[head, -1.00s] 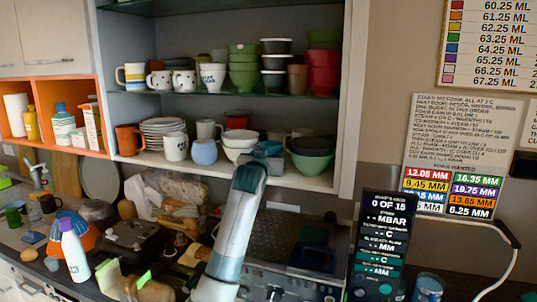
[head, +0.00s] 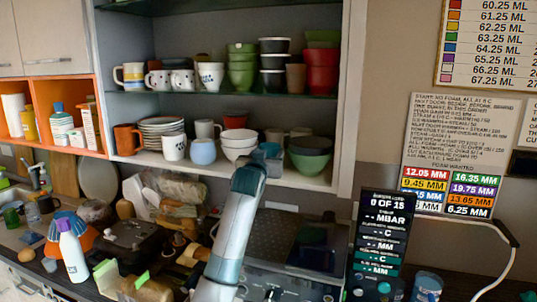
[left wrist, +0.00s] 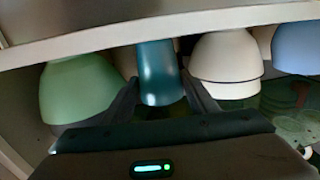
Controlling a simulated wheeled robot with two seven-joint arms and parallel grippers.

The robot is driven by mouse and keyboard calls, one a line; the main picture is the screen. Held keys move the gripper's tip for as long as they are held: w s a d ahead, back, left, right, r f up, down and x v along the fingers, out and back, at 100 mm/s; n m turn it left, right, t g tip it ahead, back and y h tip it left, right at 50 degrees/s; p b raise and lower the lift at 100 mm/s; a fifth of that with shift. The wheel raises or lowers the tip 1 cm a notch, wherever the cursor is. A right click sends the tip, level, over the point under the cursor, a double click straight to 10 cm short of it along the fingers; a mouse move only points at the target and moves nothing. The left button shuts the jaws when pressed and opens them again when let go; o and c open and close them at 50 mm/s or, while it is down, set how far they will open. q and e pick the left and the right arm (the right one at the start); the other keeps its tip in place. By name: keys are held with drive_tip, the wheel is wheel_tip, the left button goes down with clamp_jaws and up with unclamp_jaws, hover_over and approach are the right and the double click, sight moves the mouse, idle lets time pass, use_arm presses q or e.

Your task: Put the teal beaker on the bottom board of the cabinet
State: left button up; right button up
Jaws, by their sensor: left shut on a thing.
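The teal beaker (left wrist: 160,72) is between the two fingers of my left gripper (left wrist: 162,102) in the left wrist view, which looks upside down. My left gripper (head: 266,158) is shut on it. In the head view the beaker (head: 271,149) shows only in part at the cabinet's bottom board (head: 318,180), between the white bowls and the green bowl. The board's pale front edge (left wrist: 220,22) crosses the top of the left wrist view. I cannot tell whether the beaker touches the board. My right gripper is out of view.
A green bowl (head: 310,158) stands close on the right and stacked white bowls (head: 238,146) close on the left. A blue cup (head: 203,152), plates and mugs fill the board further left. A glass shelf with cups and bowls is above. A machine stands below on the counter.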

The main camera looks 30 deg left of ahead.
use_arm(q)
drive_tip(key=shift+f, duration=0.2)
drive_tip(key=o, duration=1.7)
drive_tip(key=shift+s, duration=0.15)
drive_tip(key=shift+p+v, duration=0.55)
drive_tip(key=shift+v, duration=6.35)
drive_tip(key=shift+d, duration=0.1)
